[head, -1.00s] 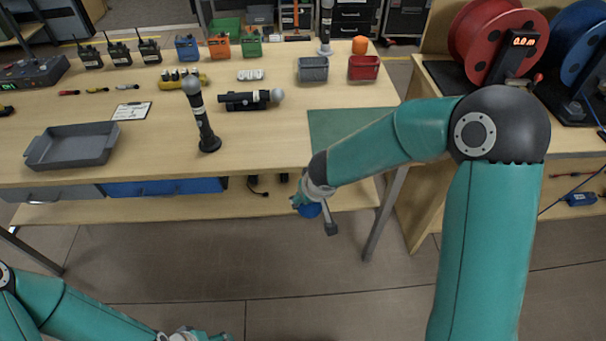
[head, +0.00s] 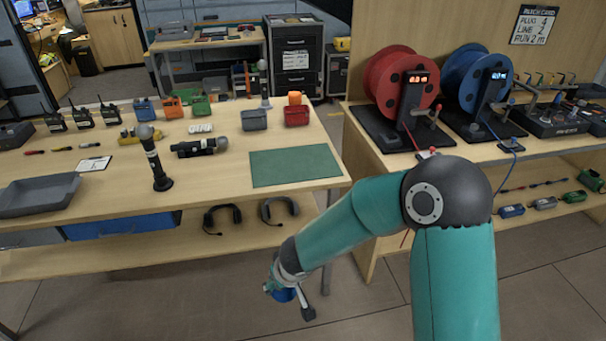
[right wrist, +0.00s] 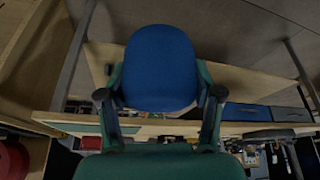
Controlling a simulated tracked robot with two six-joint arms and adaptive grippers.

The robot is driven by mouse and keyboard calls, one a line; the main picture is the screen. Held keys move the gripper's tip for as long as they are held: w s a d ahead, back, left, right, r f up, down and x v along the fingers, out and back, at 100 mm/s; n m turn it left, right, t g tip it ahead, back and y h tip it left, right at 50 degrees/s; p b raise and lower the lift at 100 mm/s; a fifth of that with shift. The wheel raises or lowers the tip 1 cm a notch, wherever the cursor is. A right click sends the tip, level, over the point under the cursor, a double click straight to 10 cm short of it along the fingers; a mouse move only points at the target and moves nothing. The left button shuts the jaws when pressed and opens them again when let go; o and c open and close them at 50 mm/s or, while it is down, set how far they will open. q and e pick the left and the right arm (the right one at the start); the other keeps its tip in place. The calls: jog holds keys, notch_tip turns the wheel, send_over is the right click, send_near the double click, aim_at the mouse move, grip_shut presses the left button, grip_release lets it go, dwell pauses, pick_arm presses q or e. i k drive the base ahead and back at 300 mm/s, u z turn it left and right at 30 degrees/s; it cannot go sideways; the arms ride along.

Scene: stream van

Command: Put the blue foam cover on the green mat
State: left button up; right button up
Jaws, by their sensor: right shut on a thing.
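The blue foam cover (right wrist: 160,68) is between the two fingers of my right gripper (right wrist: 160,98), which is shut on it. In the head view the cover (head: 284,294) shows in part below the right gripper (head: 276,287), in front of and below the table's front edge. The green mat (head: 295,166) lies flat and bare on the right end of the table, above and beyond the gripper. My left gripper is not in the head view now.
A standing microphone (head: 157,165) and a lying one (head: 203,147) are left of the mat. Grey (head: 254,120) and red (head: 297,115) bins stand behind it. The cable reel bench (head: 372,150) is to the right. Headsets (head: 222,219) lie on the lower shelf.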

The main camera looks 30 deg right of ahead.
aim_at(294, 163)
jog(key=z, duration=0.3)
jog(key=i, duration=1.05)
jog(key=z, duration=0.35)
